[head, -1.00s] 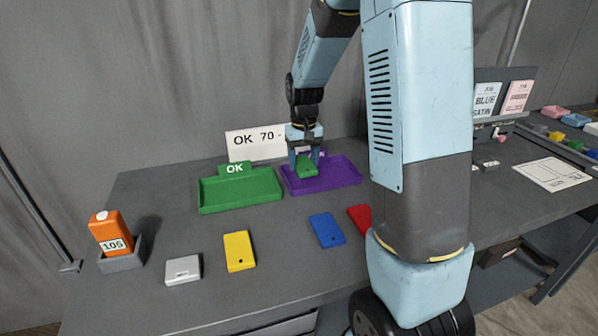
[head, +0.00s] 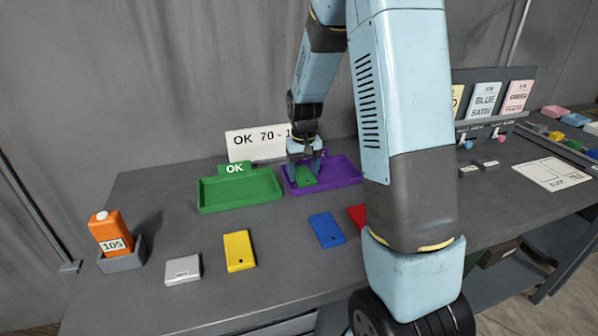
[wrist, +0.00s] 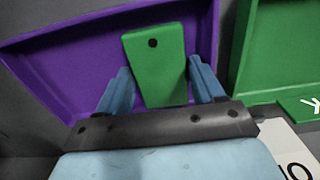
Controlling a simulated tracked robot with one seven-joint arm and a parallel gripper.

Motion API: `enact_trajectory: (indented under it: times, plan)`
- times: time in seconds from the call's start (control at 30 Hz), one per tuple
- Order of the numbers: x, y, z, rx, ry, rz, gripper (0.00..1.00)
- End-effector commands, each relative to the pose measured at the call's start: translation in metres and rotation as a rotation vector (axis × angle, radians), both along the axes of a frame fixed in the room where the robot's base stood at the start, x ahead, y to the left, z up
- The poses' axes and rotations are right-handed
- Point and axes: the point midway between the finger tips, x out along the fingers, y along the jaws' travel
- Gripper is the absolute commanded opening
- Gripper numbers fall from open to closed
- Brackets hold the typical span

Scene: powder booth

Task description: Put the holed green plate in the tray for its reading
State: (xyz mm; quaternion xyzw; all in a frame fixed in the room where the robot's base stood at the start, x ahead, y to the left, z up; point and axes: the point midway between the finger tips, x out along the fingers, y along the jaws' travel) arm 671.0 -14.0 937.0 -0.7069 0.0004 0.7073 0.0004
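The green plate (head: 305,177), with one dark hole near its end, lies in the purple tray (head: 342,174). In the wrist view the plate (wrist: 158,70) rests on the floor of the purple tray (wrist: 75,65). My gripper (head: 305,172) is low over the tray; its fingers (wrist: 159,68) stand either side of the plate with gaps, so it is open. The green OK tray (head: 240,192) to the left is empty. The orange gauge (head: 111,232) reads 105. The white sign (head: 253,144) shows "OK 70 - 1", its end hidden by my arm.
A yellow plate (head: 239,251), a blue plate (head: 327,230), a partly hidden red plate (head: 357,216) and a small grey-white block (head: 183,270) lie on the front of the table. Colour cards (head: 484,100) stand at the right. My arm hides part of the middle.

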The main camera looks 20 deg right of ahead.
Motion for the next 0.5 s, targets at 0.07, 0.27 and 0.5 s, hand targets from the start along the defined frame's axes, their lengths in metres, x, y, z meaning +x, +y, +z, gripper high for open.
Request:
enact_trajectory:
  times: [0.07, 0.27, 0.5]
  plan:
    - [0.0000, 0.0001, 0.0002, 0.000, 0.000, 0.000, 0.76]
    - [0.0000, 0.0004, 0.0002, 0.000, 0.000, 0.001, 0.87]
    - [0.0001, 0.0007, 0.0040, 0.000, -0.001, 0.001, 0.87]
